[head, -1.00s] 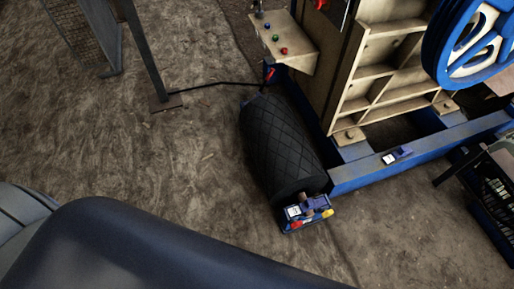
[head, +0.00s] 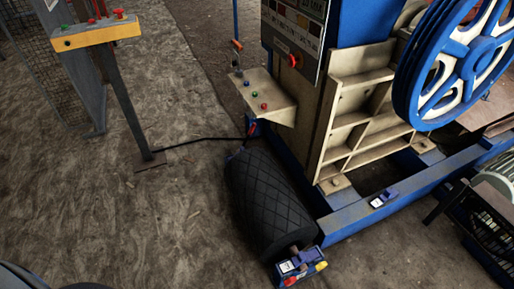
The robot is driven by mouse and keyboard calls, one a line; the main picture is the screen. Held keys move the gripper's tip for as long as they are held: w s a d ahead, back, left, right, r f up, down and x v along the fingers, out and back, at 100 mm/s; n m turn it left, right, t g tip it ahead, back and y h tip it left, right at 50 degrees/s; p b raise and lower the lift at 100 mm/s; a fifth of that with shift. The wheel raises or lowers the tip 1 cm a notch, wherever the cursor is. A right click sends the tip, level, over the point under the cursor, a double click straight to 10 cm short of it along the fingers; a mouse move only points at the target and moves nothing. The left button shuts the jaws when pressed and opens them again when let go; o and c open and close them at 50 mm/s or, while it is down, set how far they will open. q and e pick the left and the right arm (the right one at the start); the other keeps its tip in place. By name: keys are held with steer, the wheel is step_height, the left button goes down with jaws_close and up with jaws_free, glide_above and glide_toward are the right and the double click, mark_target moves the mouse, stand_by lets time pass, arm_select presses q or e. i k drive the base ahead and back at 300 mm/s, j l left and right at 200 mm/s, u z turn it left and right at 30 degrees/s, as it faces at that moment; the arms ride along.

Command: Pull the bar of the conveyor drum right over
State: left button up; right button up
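The conveyor drum (head: 268,205) is a black roller with a diamond pattern, lying low beside the blue frame of the crusher. A blue bracket (head: 300,268) at its near end carries a small blue-and-white device and red and yellow parts. A short red-tipped piece (head: 252,128) stands up at its far end. I cannot tell which of these is the bar. Neither of my grippers is in view.
The beige crusher body (head: 365,130) with its blue flywheel (head: 462,65) stands behind the drum. A yellow control box (head: 96,35) stands on a post at the left. A black cable (head: 195,141) runs along the ground.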

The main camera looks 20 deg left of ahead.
mark_target(278, 226)
steer(key=i+j+z, duration=0.15)
steer(key=j+z, duration=0.25)
steer(key=i+j+z, duration=0.15)
steer(key=j+z, duration=0.3)
steer(key=l, duration=0.15)
